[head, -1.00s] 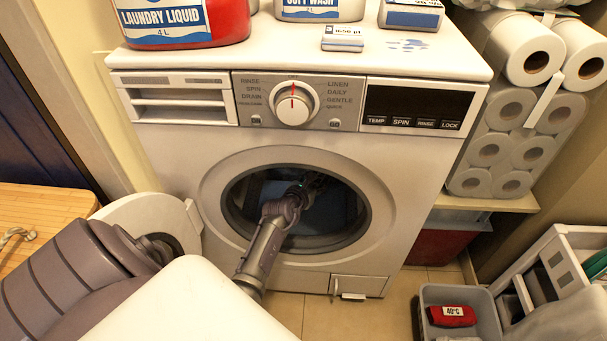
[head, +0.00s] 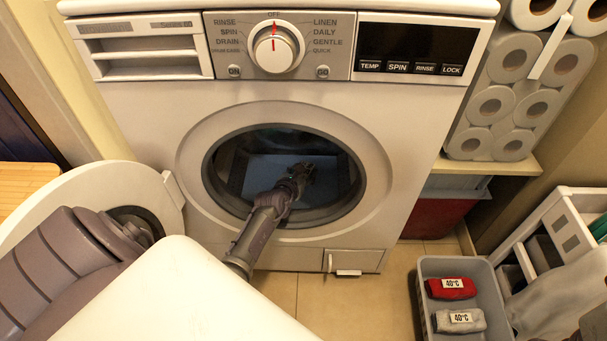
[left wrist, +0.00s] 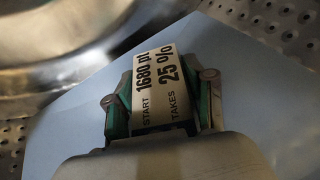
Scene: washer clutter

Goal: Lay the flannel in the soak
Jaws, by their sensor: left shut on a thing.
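My left gripper (head: 305,170) reaches through the round door opening into the washer drum. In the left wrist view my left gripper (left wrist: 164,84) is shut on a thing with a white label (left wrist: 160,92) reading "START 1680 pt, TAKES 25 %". Its body is mostly hidden, so I cannot tell if it is the flannel. Beneath it lies a flat, straight-edged light blue sheet (left wrist: 262,112) in the metal drum; this sheet also shows behind the gripper in the head view (head: 262,170). I cannot tell whether the held thing touches it. No soak is labelled. My right gripper is out of view.
The washer (head: 140,110) has its round door (head: 85,205) swung open to the left. A grey tub (head: 425,300) on the floor holds a red bundle (head: 440,291) and a grey bundle (head: 478,325). Paper rolls (head: 495,105) stand at right. The floor before the washer is partly clear.

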